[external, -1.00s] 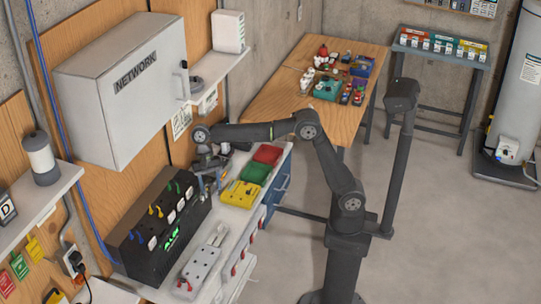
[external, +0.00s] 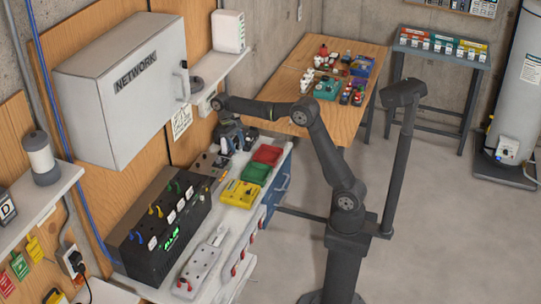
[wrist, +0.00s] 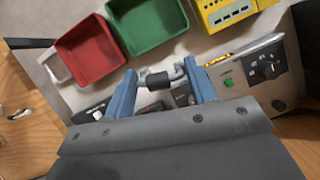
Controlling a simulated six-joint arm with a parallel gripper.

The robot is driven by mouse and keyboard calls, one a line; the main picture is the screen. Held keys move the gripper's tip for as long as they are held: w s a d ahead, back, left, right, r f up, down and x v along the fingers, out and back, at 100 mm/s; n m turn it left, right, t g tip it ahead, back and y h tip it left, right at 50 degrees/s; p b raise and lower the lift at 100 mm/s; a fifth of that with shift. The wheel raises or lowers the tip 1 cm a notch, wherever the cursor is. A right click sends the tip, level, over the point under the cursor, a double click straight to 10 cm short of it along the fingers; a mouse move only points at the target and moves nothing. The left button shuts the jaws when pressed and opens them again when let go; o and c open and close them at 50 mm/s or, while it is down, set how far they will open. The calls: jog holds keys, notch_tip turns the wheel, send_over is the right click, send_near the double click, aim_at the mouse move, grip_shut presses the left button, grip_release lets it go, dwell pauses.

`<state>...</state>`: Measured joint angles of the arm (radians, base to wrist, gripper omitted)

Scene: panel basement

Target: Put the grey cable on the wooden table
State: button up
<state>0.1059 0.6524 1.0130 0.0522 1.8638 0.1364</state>
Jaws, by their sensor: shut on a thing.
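My gripper (external: 231,140) is over the far end of the white bench, beyond the black power unit. In the wrist view its two blue fingers (wrist: 160,74) are closed on a small dark grey, cylinder-like piece with a bent grey end, which seems to be the grey cable (wrist: 157,80). The rest of the cable cannot be made out, and in the external view the gripper hides it. The wooden table (external: 268,103) stands behind and right of the gripper, apart from it, with its near left part bare.
A red tray (external: 267,154), a green tray (external: 255,172) and a yellow device (external: 240,194) line the bench beside the gripper. The network cabinet (external: 125,85) and wall shelf (external: 215,75) are close on the left. Several small items crowd the table's far right part.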

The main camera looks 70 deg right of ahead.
jog(key=s+d+f+m+t+y, duration=0.1)
jog(key=s+d+f+m+t, duration=0.2)
jog(key=d+m, duration=1.15)
jog(key=s+d+f+m+t+y, duration=0.15)
jog(key=s+d+m+t, duration=0.35)
jog(key=d, duration=1.8)
jog(key=s+d+f+m+h, duration=0.2)
jog(key=s+d+m+h, duration=0.5)
jog(key=s+d+m, duration=1.95)
jog(key=w+d+f+n, duration=0.1)
jog(key=w+f, duration=0.1)
jog(key=w+d+f+n, duration=0.1)
jog(key=w+f, duration=0.1)
jog(key=w+d+f+n, duration=0.1)
jog(key=w+d+f, duration=0.1)
jog(key=f, duration=0.1)
jog(key=shift+n+g, duration=0.3)
jog(key=shift+n, duration=0.1)
jog(key=shift+f, duration=1.9)
jog(key=shift+f, duration=0.15)
